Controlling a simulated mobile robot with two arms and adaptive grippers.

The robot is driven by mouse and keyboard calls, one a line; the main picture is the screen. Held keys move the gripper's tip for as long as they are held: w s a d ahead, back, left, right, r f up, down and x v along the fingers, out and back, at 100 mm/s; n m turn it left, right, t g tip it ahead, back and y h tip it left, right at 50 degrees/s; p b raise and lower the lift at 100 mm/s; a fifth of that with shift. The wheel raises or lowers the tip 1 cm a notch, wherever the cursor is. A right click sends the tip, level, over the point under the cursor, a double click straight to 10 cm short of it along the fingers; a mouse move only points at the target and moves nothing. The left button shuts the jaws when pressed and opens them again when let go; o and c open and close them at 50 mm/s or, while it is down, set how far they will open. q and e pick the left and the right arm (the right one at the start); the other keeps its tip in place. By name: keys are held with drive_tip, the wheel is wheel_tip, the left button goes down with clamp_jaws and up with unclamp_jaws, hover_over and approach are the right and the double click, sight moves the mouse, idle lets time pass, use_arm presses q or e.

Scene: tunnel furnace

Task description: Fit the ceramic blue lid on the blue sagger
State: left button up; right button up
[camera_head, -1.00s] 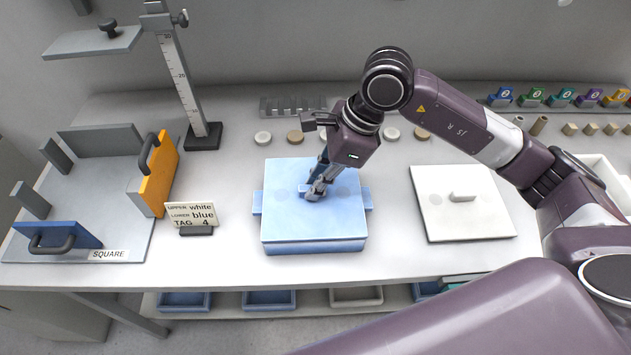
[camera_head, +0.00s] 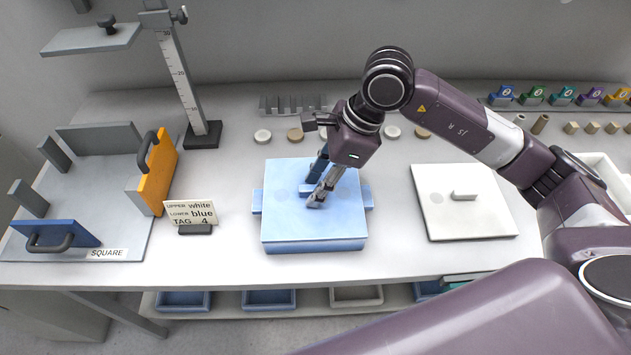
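The blue lid (camera_head: 285,222) lies flat on top of the blue sagger (camera_head: 315,247), its edges roughly in line with the sagger's walls. The sagger stands on the table with a lug on each side. My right gripper (camera_head: 312,190) is over the middle of the lid, with its fingers spread to either side of the lid's bar handle (camera_head: 305,190). The fingers look open and partly hide the handle. Whether a fingertip touches the lid cannot be told. My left gripper is not in view.
A white lid (camera_head: 440,210) lies to the right. A sign (camera_head: 190,213) reading upper white, lower blue, tag 4 stands to the left. Beyond it are a square fixture with an orange block (camera_head: 158,172) and a height gauge (camera_head: 182,85). Several small discs lie behind.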

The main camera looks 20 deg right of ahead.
drive_tip(key=v, duration=1.2)
